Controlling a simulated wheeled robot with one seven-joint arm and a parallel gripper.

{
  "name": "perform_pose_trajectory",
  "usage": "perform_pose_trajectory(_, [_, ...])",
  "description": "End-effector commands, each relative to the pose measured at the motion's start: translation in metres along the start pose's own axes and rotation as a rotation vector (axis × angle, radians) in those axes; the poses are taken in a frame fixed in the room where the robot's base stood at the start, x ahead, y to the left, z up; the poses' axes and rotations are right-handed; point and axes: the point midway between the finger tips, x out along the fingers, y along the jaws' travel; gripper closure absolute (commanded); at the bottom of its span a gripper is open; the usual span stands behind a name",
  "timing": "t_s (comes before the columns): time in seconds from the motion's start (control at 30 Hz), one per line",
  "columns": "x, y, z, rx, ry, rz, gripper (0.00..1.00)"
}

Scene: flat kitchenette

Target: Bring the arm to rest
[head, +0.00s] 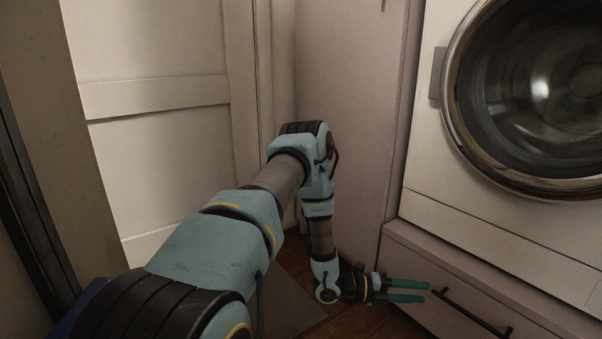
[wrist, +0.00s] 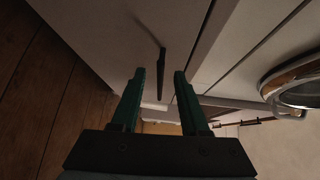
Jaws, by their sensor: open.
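My gripper (head: 408,291) is at the end of my blue-grey arm, low at the lower right of the head view. Its two green fingers point right, toward the drawer front below the washing machine. My arm reaches forward and then bends down at the elbow.
A washing machine (head: 420,185) with a round glass door stands at the right. Below it is a drawer front (head: 400,255) with a dark bar handle (head: 470,310), close to my fingertips. A tall cabinet panel (head: 345,90) and a white panelled door (head: 165,150) stand behind my arm.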

Motion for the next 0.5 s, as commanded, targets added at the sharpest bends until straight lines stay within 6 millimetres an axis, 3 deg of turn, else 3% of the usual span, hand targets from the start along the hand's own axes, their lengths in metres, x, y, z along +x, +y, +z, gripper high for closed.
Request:
perform_pose_trajectory(0.03, [-0.010,-0.021,0.023,-0.042,-0.056,0.075,0.55])
perform_pose_trajectory(0.23, [-0.076,-0.064,0.098,-0.347,-0.381,0.353,0.55])
perform_pose_trajectory(0.4, [-0.159,-0.109,0.130,-0.659,-0.729,0.477,0.55])
perform_pose_trajectory(0.5, [-0.212,-0.139,0.132,-0.863,-0.951,0.494,0.55])
